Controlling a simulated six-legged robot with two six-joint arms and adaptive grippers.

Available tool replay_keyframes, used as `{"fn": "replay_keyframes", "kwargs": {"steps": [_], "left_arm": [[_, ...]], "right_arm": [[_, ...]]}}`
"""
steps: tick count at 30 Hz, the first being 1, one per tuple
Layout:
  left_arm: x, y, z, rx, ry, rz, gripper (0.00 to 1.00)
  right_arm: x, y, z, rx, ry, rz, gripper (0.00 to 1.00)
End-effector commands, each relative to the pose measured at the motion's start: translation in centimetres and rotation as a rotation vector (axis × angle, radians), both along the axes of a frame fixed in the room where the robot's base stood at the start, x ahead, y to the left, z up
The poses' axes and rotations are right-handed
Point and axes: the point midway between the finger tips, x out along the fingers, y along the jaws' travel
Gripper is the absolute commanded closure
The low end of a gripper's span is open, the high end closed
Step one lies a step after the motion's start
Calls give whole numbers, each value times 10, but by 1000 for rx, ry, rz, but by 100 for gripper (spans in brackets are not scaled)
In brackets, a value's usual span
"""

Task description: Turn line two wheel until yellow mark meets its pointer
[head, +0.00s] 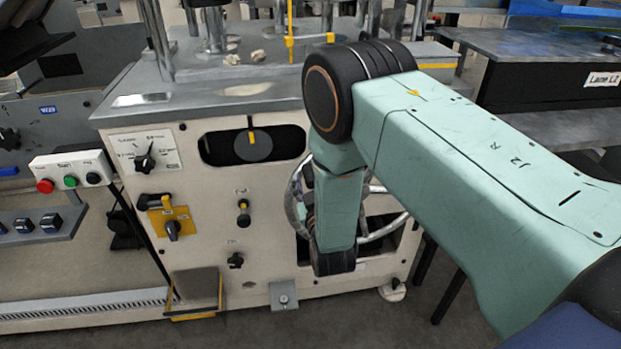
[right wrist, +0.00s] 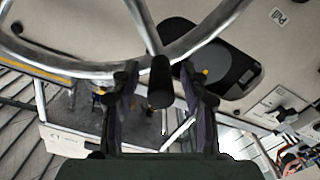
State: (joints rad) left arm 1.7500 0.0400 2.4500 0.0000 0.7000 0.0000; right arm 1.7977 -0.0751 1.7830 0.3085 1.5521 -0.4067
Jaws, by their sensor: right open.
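The chrome handwheel (head: 294,200) is on the front of the cream machine, largely hidden behind my right arm in the head view. In the right wrist view its rim (right wrist: 90,68) curves across the top, with a black handle knob (right wrist: 160,82) on it. My right gripper (right wrist: 158,78) is open, with one finger on each side of the knob; I cannot tell whether they touch it. A yellow tab (head: 251,137) stands over a grey disc (head: 253,150) in the dark window above left of the wheel. My left gripper is not in view.
The machine's front panel (head: 205,262) carries a dial (head: 145,161), a yellow-plated switch (head: 173,228) and black knobs (head: 243,213). A button box (head: 70,170) stands at left. A dark table with a white label (head: 602,79) stands at right.

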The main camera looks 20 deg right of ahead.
Motion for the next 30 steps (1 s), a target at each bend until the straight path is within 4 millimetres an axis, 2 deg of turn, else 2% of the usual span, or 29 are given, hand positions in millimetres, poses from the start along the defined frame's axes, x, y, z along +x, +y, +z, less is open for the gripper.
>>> {"fn": "replay_keyframes", "kwargs": {"steps": [5, 12, 18, 24, 30], "left_arm": [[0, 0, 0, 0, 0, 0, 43], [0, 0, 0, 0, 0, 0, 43], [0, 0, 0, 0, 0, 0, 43], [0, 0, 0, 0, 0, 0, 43], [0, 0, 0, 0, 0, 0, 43]], "right_arm": [[-16, 4, -1, -1, 3, 1, 55], [-64, 16, -1, -3, 5, 2, 55], [-98, 24, 0, -2, 3, 3, 55], [-115, 28, 0, -1, 2, 1, 55], [-117, 28, 0, -1, 1, 0, 55]]}}
